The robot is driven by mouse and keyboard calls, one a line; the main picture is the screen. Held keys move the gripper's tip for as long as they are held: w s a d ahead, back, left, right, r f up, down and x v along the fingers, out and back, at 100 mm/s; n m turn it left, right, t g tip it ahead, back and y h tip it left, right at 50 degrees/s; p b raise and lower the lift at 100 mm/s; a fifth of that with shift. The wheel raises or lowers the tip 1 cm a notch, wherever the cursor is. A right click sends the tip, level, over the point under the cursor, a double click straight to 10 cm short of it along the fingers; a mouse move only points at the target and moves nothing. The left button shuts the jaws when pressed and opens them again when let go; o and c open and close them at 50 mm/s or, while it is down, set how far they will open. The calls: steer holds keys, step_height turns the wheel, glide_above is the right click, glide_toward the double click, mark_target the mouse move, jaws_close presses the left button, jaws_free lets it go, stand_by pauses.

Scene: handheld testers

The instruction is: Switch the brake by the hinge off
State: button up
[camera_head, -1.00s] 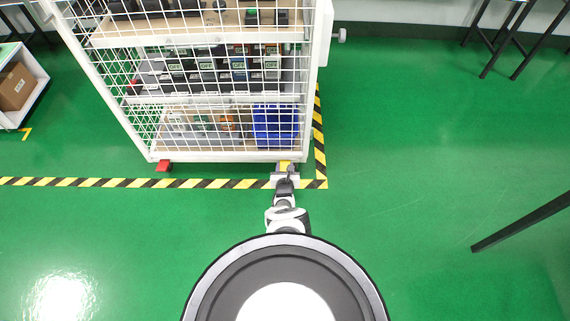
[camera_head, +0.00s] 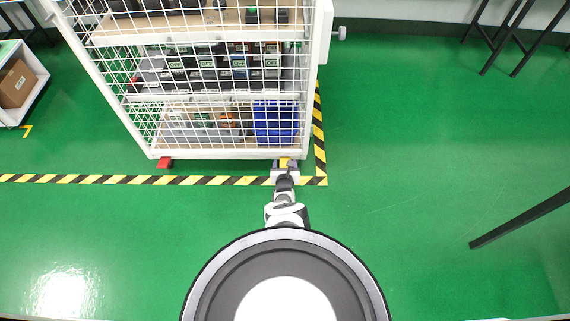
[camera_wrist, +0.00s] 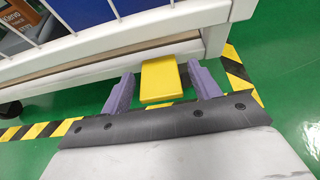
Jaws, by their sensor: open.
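A white wire-mesh cage cart (camera_head: 228,154) stands on the green floor. A yellow brake pedal (camera_wrist: 161,82) sticks out from under its bottom rail at the right corner; in the head view only a small part of it shows. A red brake pedal (camera_head: 165,162) sticks out under the left corner. My gripper (camera_wrist: 160,74) is open, with one purple finger on each side of the yellow pedal. Small gaps show between fingers and pedal. In the head view my gripper (camera_head: 285,171) is low at the cart's right corner. I cannot tell where the hinge is.
Yellow-black floor tape (camera_head: 100,180) runs along the cart's front and right side. A blue crate (camera_head: 275,122) and several devices sit inside the cart. A dark table leg (camera_head: 520,220) is at the right. The floor between is clear.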

steer(key=p+v, duration=1.2)
steer(key=v, duration=0.1)
steer(key=shift+s+r, duration=0.15)
steer(key=shift+s, duration=0.1)
